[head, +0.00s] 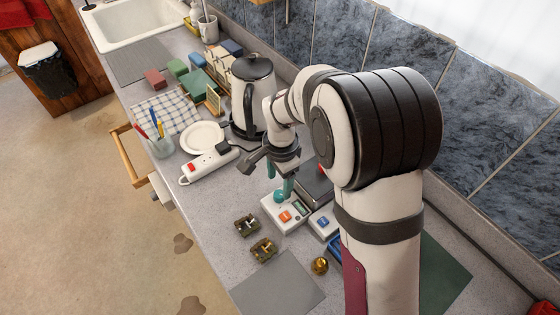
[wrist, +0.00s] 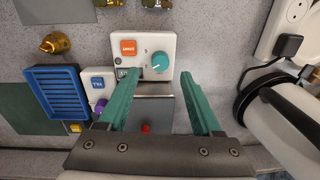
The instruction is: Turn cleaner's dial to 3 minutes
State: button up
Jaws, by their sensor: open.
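The cleaner is a white control panel (wrist: 176,42) joined to a grey metal body (wrist: 155,88), on the counter. In the wrist view the panel has a round teal dial (wrist: 160,62) with a pale mark, and an orange button (wrist: 128,47). The panel also shows in the head view (head: 270,208), where my arm and gripper hide part of the cleaner. My gripper (wrist: 158,74) is open and empty, its teal fingers to either side of the dial in the wrist view. Its left finger overlaps the small display. I cannot tell its height above the dial.
A white box with a blue button (head: 325,222) and a blue basket (wrist: 55,92) stand beside the cleaner. A power strip (head: 208,163) and kettle (head: 238,100) stand to the left.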

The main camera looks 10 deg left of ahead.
aim_at(280, 196)
notch_tip(280, 196, up, 10)
jog(key=shift+s+d+r, duration=0.15)
jog(key=shift+s, duration=0.05)
jog(key=s+d+r+n, duration=0.1)
jog(key=s+d+r, duration=0.3)
jog(key=s+d, duration=0.35)
jog(key=s+d+f+n, duration=0.1)
jog(key=s+d, duration=0.1)
jog(key=s, duration=0.6)
jog(key=s+d+f+n+y, duration=0.1)
jog(key=s+d+n, duration=0.1)
jog(key=s, duration=0.6)
jog(key=shift+s+d+g, duration=0.15)
jog(key=shift+d+g, duration=0.15)
jog(key=shift+d, duration=0.15)
jog(key=shift+f, duration=0.1)
